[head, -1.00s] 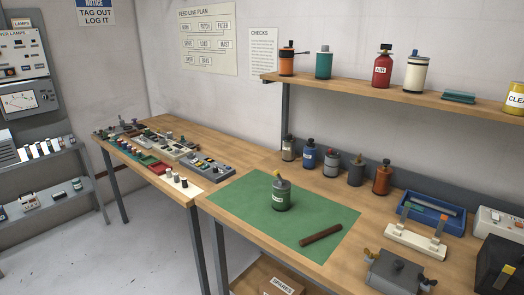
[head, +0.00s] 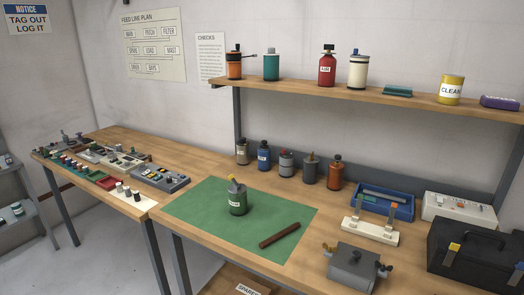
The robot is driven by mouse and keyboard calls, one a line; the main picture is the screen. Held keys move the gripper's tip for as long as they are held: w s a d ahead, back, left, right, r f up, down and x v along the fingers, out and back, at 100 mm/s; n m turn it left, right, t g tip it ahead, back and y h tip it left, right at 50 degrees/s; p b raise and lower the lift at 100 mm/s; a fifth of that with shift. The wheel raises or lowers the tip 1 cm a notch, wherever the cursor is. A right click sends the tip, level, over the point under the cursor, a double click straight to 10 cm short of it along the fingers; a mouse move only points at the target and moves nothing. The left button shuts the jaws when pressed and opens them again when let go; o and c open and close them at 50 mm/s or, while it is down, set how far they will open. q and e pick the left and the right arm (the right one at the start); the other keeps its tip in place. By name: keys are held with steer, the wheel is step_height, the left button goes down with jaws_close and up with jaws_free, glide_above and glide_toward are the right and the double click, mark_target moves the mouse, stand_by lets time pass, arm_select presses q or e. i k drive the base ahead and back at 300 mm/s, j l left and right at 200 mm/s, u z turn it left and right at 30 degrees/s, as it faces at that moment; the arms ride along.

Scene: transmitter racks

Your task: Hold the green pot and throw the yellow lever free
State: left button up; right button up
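The green pot (head: 238,203) stands upright on the green mat (head: 197,216) on the workbench, with a pale label low on its front. The yellow lever (head: 233,184) sits at the top of the pot, on its grey cap. Its exact angle is too small to tell. Neither of my grippers shows in the head view, and nothing is touching the pot.
A dark brown bar (head: 279,236) lies on the mat, right of the pot. Several small pots stand behind, including a blue one (head: 264,156). A grey box with knobs (head: 352,268), a white stand (head: 370,233) and a black toolbox (head: 474,260) fill the right side.

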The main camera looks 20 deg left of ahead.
mark_target(231, 177)
steer(key=j+z, duration=0.7)
steer(key=j, duration=0.2)
steer(key=k+j+z, duration=0.1)
steer(key=j+z, duration=0.25)
steer(key=j, duration=0.1)
